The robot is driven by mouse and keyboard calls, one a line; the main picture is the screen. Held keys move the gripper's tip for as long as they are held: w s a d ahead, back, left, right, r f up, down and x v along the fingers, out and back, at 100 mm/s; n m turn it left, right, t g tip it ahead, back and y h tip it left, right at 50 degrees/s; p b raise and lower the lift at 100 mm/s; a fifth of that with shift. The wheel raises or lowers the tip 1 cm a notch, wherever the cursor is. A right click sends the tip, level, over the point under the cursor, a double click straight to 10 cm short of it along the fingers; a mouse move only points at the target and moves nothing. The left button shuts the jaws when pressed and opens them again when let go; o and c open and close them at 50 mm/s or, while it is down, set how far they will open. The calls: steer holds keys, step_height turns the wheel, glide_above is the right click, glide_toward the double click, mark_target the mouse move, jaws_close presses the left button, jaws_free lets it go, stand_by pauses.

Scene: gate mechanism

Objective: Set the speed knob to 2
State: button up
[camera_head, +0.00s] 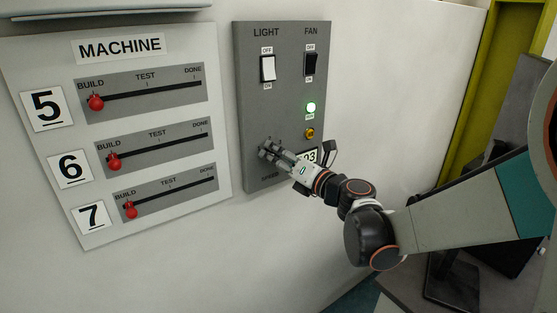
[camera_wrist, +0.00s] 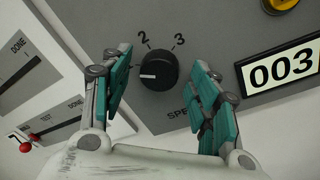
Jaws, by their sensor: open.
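The black speed knob (camera_wrist: 158,71) is on the grey panel (camera_wrist: 210,45), in the middle of the wrist view. Its white pointer line faces left, below the 2 mark. The 2 (camera_wrist: 143,38) and 3 (camera_wrist: 179,39) marks show above the knob; marks farther left are hidden by a finger. My gripper (camera_wrist: 162,68) is open, with teal-padded fingers on the left and right of the knob and gaps showing between them and it. The SPEED label is partly hidden.
A display (camera_wrist: 281,69) reading 003 is right of the knob. A yellow button (camera_head: 309,133), a lit green lamp (camera_head: 311,107), the light switch (camera_head: 268,69) and the fan switch (camera_head: 311,63) are above. The machine board (camera_head: 150,130) with red sliders is at left.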

steer(key=c, duration=1.1)
steer(key=shift+o, duration=0.2)
steer(key=shift+m, duration=0.3)
steer(key=m+t, duration=0.1)
steer(key=m, duration=1)
steer(key=shift+a+f+m+b, duration=0.1)
steer(key=shift+f+m+b, duration=0.05)
steer(key=shift+m+b, duration=0.2)
